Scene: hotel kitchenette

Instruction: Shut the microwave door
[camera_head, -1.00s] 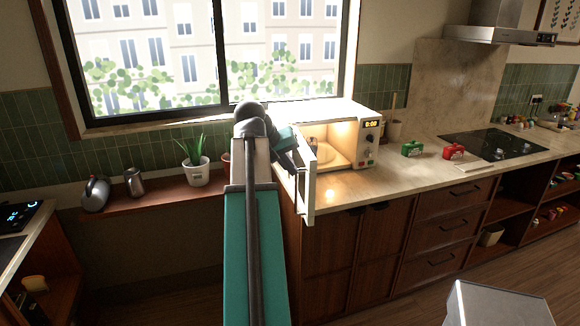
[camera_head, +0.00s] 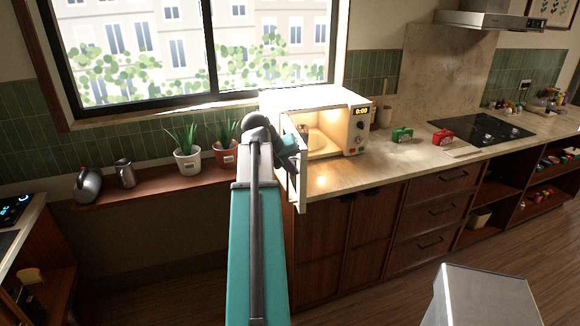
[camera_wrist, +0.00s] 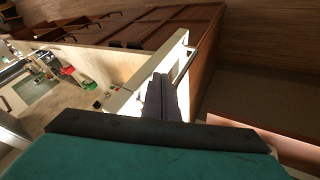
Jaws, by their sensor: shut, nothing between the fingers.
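The white microwave (camera_head: 338,101) stands on the counter at the window, its lit cavity showing a round plate. Its door (camera_head: 301,180) is wide open, swung out toward me and seen nearly edge-on. In the wrist view, the closed dark fingers of my gripper (camera_wrist: 162,94) overlap the pale door (camera_wrist: 152,73), with the door handle (camera_wrist: 186,62) beyond. The fingers hold nothing. I cannot tell whether they touch the door.
Two potted plants (camera_head: 187,160), a kettle (camera_head: 88,184) and a metal jug (camera_head: 125,173) stand on the ledge to the left. Right of the microwave are a green item (camera_head: 402,135), a red item (camera_head: 443,137) and a cooktop (camera_head: 485,130). Open floor lies before the cabinets.

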